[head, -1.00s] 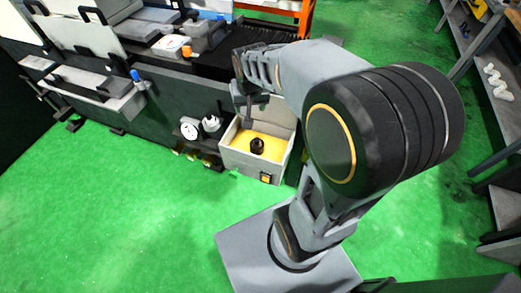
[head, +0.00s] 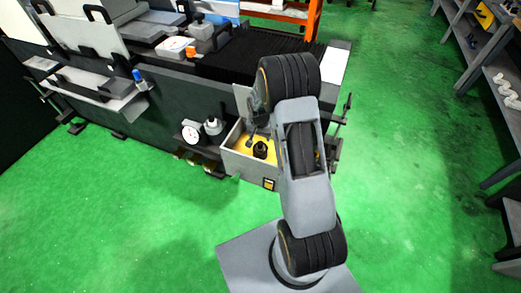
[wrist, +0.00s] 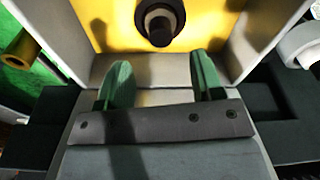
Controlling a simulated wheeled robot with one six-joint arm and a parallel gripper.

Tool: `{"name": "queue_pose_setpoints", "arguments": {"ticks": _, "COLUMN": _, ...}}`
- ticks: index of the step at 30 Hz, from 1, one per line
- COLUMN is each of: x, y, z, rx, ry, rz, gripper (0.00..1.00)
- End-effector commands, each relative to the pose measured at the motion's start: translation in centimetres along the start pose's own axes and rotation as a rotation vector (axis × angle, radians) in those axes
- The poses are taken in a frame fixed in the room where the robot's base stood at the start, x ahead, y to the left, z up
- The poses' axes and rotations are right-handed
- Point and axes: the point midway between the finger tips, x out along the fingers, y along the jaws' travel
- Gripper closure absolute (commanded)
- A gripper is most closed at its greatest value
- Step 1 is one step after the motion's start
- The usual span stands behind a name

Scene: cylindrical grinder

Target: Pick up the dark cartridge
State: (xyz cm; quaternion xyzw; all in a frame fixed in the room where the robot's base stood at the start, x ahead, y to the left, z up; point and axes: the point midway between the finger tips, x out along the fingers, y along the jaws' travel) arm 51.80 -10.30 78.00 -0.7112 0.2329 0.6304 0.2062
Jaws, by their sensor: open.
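The dark cartridge (head: 260,149) stands upright on the yellow floor of a grey open box (head: 238,164). In the wrist view the cartridge (wrist: 160,20) is at the top middle, beyond the fingertips. My gripper (wrist: 158,78) is open, with two green fingers spread apart and nothing between them. The fingers are at the near wall of the box, apart from the cartridge. In the head view my gripper is at the box, mostly hidden by my arm, which also covers the box's right side.
Left of the box, a white dial gauge (head: 191,133) and a metal fitting (head: 213,126) sit on a small shelf. The grinder (head: 165,95) stands behind. A grey shelf rack (head: 478,50) is at the right. Green floor is clear in front.

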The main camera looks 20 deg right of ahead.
Motion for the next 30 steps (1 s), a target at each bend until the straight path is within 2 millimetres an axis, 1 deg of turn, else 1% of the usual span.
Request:
{"name": "queue_pose_setpoints", "arguments": {"ticks": 3, "x": 1.0, "y": 0.0, "z": 0.0, "rx": 0.0, "ry": -0.001, "rz": 0.0, "gripper": 0.39}}
{"name": "queue_pose_setpoints", "arguments": {"ticks": 8, "x": 1.7, "y": 0.0, "z": 0.0, "rx": 0.0, "ry": 0.0, "rz": 0.0, "gripper": 0.39}}
{"name": "queue_pose_setpoints", "arguments": {"ticks": 15, "x": 4.8, "y": -0.1, "z": 0.2, "rx": -0.001, "ry": -0.002, "rz": 0.001, "gripper": 0.39}}
{"name": "queue_pose_setpoints", "arguments": {"ticks": 19, "x": 6.1, "y": -0.1, "z": 0.2, "rx": -0.001, "ry": -0.001, "rz": 0.0, "gripper": 0.39}}
{"name": "queue_pose_setpoints", "arguments": {"ticks": 22, "x": 6.5, "y": -0.1, "z": 0.2, "rx": -0.001, "ry": 0.0, "rz": -0.001, "gripper": 0.39}}
{"name": "queue_pose_setpoints", "arguments": {"ticks": 29, "x": 6.5, "y": -0.1, "z": 0.2, "rx": -0.001, "ry": 0.001, "rz": -0.001, "gripper": 0.39}}
{"name": "queue_pose_setpoints", "arguments": {"ticks": 30, "x": 6.5, "y": -0.1, "z": 0.2, "rx": -0.001, "ry": 0.001, "rz": -0.001, "gripper": 0.42}}
